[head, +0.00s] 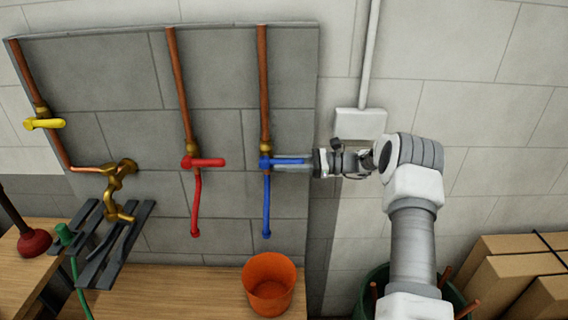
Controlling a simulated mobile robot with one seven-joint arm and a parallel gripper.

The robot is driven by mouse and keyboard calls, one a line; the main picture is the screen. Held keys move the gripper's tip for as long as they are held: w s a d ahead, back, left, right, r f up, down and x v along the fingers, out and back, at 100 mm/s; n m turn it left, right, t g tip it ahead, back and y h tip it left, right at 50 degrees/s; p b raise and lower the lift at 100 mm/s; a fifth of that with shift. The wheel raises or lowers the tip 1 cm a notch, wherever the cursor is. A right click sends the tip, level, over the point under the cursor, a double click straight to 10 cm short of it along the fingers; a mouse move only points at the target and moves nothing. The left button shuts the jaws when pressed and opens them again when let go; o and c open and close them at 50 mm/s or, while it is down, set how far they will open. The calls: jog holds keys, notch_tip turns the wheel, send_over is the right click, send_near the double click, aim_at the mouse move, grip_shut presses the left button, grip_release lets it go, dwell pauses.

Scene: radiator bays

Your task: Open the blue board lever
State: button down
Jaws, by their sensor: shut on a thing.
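The blue board lever (284,161) sits on a brass valve on the right copper pipe of the grey board (225,110). The lever points sideways to the right, across the vertical pipe. My gripper (302,162) comes in from the right and is shut on the lever's outer end. The fingers partly cover that end. A blue tube (266,208) hangs straight down below the valve.
A red lever (205,162) and a yellow lever (45,123) are on pipes to the left. An orange bucket (269,284) stands on the wooden bench below. Cardboard boxes (510,270) are at the lower right. A grey wall box (361,122) is above my wrist.

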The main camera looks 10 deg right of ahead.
aim_at(270, 159)
jog(key=shift+r, duration=0.1)
dwell(0.3)
jog(key=shift+r+h+p, duration=0.5)
jog(key=shift+h+p, duration=0.1)
jog(key=shift+h, duration=0.2)
jog(key=h+p, duration=0.1)
jog(key=r+h+p, duration=0.1)
jog(key=h, duration=0.1)
jog(key=shift+a+r+g, duration=0.25)
jog(key=shift+r+g, duration=0.05)
jog(key=shift+g, duration=0.1)
jog(key=h+p, duration=0.1)
jog(key=r+h+p, duration=0.1)
jog(key=p, duration=0.1)
jog(key=shift+w+a+g+h, duration=0.1)
jog(key=shift+a+g+h, duration=0.2)
jog(key=shift+h, duration=0.1)
jog(key=shift+a+h+p, duration=0.1)
jog(key=shift+h+p, duration=0.2)
jog(key=shift+f, duration=0.1)
jog(key=c, duration=0.7)
grip_release()
jog(key=shift+o, duration=0.2)
